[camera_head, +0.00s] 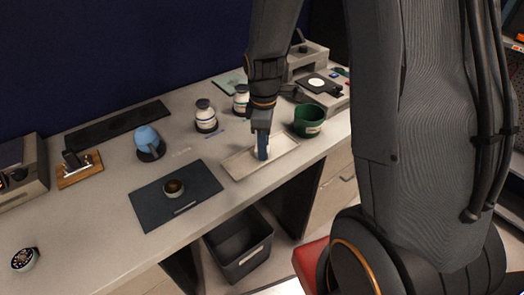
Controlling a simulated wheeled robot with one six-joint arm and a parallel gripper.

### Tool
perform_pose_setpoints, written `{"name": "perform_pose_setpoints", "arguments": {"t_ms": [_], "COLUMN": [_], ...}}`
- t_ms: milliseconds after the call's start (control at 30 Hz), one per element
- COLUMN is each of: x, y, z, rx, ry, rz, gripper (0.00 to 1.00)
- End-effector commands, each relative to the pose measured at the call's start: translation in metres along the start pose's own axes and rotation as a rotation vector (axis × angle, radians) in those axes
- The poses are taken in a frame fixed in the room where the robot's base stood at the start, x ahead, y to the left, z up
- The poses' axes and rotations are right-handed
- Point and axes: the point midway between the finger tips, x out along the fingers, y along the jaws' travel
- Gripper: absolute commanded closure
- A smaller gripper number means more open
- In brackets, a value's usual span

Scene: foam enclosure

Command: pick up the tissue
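My gripper (262,153) points straight down over a pale rectangular tray (238,167) on the desk. Its fingers look dark blue-grey and are seen edge-on, so the gap between them is hidden. The fingertips are at or just above the tray's surface; I cannot tell whether they touch. I cannot clearly make out a tissue. A small pale patch shows beside the fingertips, but it is too small to identify. Part of the tray is hidden behind the gripper.
A green pot (309,121) stands close right of the tray. Two jars (205,117) stand behind it. A small bowl (173,188) sits on a dark mat (150,204) to the left. A blue rounded object (147,138) stands farther left. A dark bin (238,248) is below.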

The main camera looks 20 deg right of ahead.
Motion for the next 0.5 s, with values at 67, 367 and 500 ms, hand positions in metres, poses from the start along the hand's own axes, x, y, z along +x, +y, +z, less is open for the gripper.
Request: {"name": "perform_pose_setpoints", "arguments": {"t_ms": [67, 367, 500], "x": [-0.0001, -0.0005, -0.0043], "y": [0.0, 0.0, 0.0005], "z": [0.0, 0.0, -0.0002], "rx": [0.0, 0.0, 0.0], "ry": [0.0, 0.0, 0.001], "rz": [0.0, 0.0, 0.001], "gripper": [0.83, 0.97, 0.97]}}
